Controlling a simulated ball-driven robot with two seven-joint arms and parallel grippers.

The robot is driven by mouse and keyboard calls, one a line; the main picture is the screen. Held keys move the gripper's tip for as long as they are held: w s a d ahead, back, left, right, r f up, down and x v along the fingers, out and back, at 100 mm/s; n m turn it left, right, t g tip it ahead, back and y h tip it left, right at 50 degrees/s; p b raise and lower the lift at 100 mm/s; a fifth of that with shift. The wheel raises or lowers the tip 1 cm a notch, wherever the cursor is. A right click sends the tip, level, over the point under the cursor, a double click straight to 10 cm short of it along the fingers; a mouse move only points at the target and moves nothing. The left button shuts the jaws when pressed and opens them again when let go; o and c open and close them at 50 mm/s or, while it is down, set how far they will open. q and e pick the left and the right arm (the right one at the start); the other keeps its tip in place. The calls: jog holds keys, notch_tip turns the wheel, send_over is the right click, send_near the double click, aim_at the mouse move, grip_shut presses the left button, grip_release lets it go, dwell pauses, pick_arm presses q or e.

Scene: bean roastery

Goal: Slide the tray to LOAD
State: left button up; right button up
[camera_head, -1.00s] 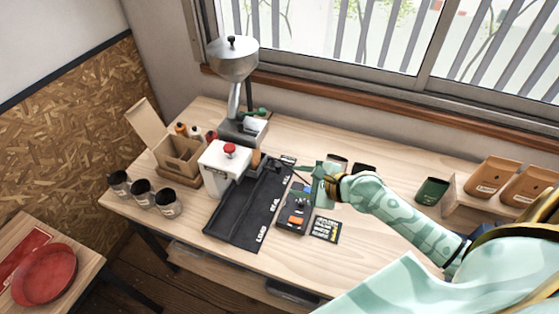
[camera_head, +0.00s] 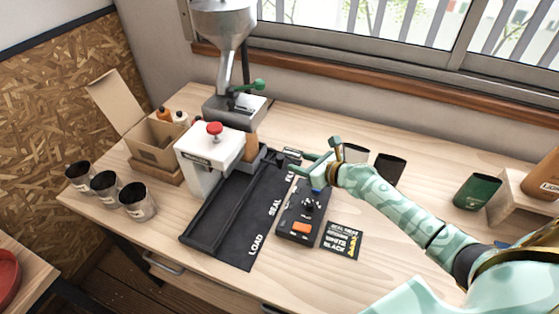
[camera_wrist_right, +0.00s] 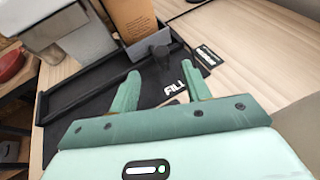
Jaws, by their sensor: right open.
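A black track (camera_head: 205,226) runs along the table, labelled LOAD at the near end, SEAL in the middle and FILL at the far end. A brown bag (camera_head: 252,146) stands upright near the FILL end, and also shows in the wrist view (camera_wrist_right: 131,18). A dark knob (camera_head: 272,157) stands beside the bag. My right gripper (camera_head: 298,171) is open and empty, right of the knob. In the wrist view the knob (camera_wrist_right: 160,50) lies just beyond the gap between the fingertips (camera_wrist_right: 161,78). My left gripper is out of view.
A white sealer (camera_head: 207,150) with a red button stands left of the track, with a grinder (camera_head: 225,50) behind. A black control box (camera_head: 299,224) and a label card (camera_head: 342,240) lie right of the track. Several metal cups (camera_head: 138,204) stand at left.

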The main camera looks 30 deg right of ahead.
aim_at(281, 157)
jog(key=b+x, duration=0.2)
jog(key=x, duration=0.2)
jog(key=b+x, duration=0.2)
jog(key=x, duration=0.3)
jog(key=shift+f, duration=0.3)
jog(key=shift+w+a, duration=0.1)
jog(key=shift+w, duration=0.4)
jog(key=shift+s, duration=0.1)
grip_shut()
